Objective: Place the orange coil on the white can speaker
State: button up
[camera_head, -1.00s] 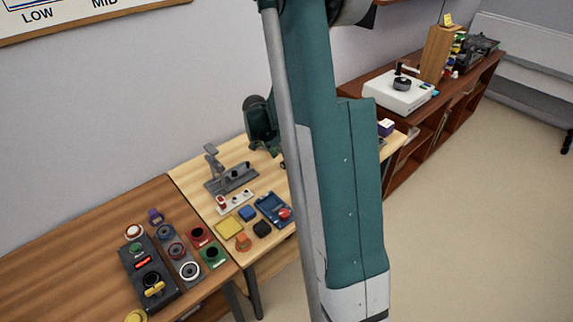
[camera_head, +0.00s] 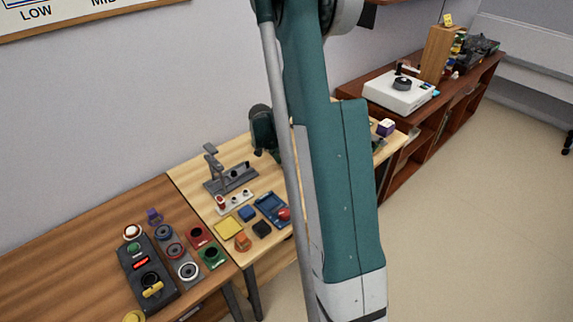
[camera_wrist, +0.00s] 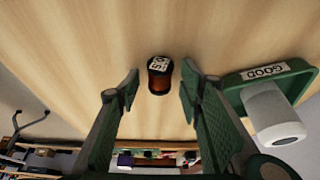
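The white can speaker (camera_wrist: 275,115) is a pale cylinder at the right, at the green tray (camera_wrist: 236,96) with a lettered white label. My right finger lies between coil and speaker. In the head view my arm hides the coil and speaker.
In the head view, the light wood table (camera_head: 197,178) holds a grey stand (camera_head: 230,178), a blue tray (camera_head: 271,209), a yellow tray (camera_head: 228,228) and small blocks. A dark control box (camera_head: 149,274) stands on the left table. A white device (camera_head: 399,92) sits on the back cabinet.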

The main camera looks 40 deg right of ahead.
jog(key=c, duration=1)
jog(key=shift+r, duration=0.15)
jog(key=shift+r+p, duration=1)
jog(key=shift+r, duration=3.9)
